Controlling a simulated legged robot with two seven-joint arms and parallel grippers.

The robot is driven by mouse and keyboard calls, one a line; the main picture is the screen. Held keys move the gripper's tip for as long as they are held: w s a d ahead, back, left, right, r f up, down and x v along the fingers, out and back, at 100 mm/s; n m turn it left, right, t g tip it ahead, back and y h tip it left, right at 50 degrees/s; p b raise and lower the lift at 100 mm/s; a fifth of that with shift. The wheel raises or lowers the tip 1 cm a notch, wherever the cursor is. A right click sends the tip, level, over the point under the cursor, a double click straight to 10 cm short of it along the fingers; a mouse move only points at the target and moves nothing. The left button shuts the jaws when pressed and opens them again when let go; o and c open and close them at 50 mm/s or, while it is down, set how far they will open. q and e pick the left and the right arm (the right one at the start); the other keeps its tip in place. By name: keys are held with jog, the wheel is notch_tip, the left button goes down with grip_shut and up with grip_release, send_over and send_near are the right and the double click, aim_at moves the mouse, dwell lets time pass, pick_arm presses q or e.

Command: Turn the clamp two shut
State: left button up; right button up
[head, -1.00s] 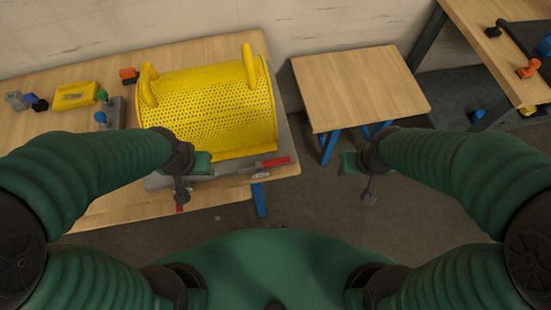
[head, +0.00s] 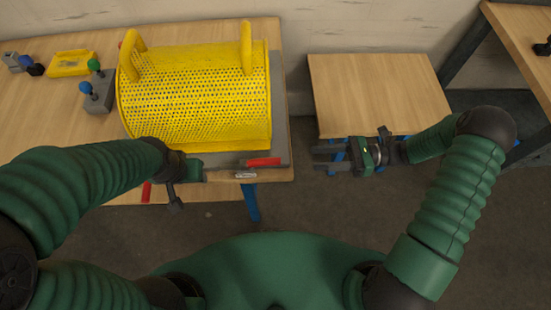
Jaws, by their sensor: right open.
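Two clamp handles show as red bars at the front of the left bench: one red handle (head: 263,161) lies flat near the right front corner, and another red handle (head: 146,192) hangs below the edge, partly behind my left arm. I cannot tell which is clamp two. My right gripper (head: 322,159) is open and empty, its fingers pointing left, to the right of the bench corner and apart from the handle. My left gripper (head: 177,200) is at the bench's front edge, between the two handles in the picture; its jaws do not show clearly.
A large yellow perforated guard (head: 195,100) with two upright handles stands on a grey plate (head: 279,125) on the left bench (head: 50,115). A small wooden table (head: 375,90) is behind my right gripper. Floor shows between bench and table.

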send_near(277, 159)
jog(key=a, duration=0.5)
jog(key=a+f+p, duration=0.1)
jog(key=shift+a+f, duration=0.15)
jog(key=shift+a, duration=0.25)
jog(key=a, duration=0.4)
jog(key=shift+a, duration=0.35)
jog(key=shift+d, duration=0.95)
jog(key=c, duration=0.7)
jog(key=shift+d, duration=0.1)
grip_shut()
jog(key=shift+a, duration=0.3)
pick_arm(q)
jog(key=shift+d+r, duration=0.45)
jog(key=shift+r, duration=0.25)
jog(key=shift+d, duration=0.15)
